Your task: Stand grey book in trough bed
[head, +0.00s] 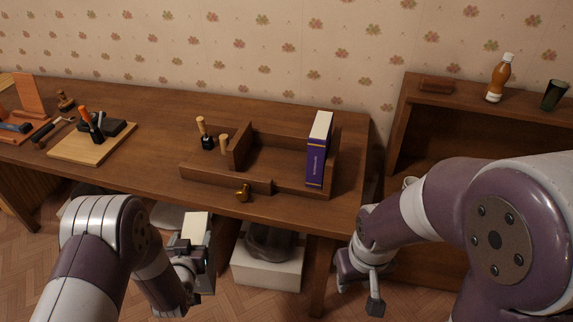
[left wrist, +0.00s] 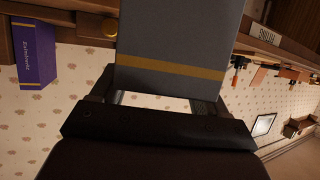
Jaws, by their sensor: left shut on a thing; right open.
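The grey book (left wrist: 180,40), with a yellow band, is between the fingers of my left gripper (left wrist: 160,100) in the left wrist view. In the head view my left gripper (head: 190,258) is shut on it in front of the table's front edge, with its pale page edge (head: 195,225) up. The wooden trough bed (head: 225,181) is on the table, right of centre, apart from the grey book. A purple book (head: 318,150) stands upright at its right end; it also shows in the left wrist view (left wrist: 35,52). My right gripper (head: 360,287) is open and empty, right of the table.
Two small wooden-handled tools (head: 207,138) stand by the trough's left part. A brass knob (head: 243,192) is at its front. A board with tools (head: 85,146) lies further left. A shelf (head: 465,104) with a bottle (head: 498,78) is right. A white box (head: 266,275) is below the table.

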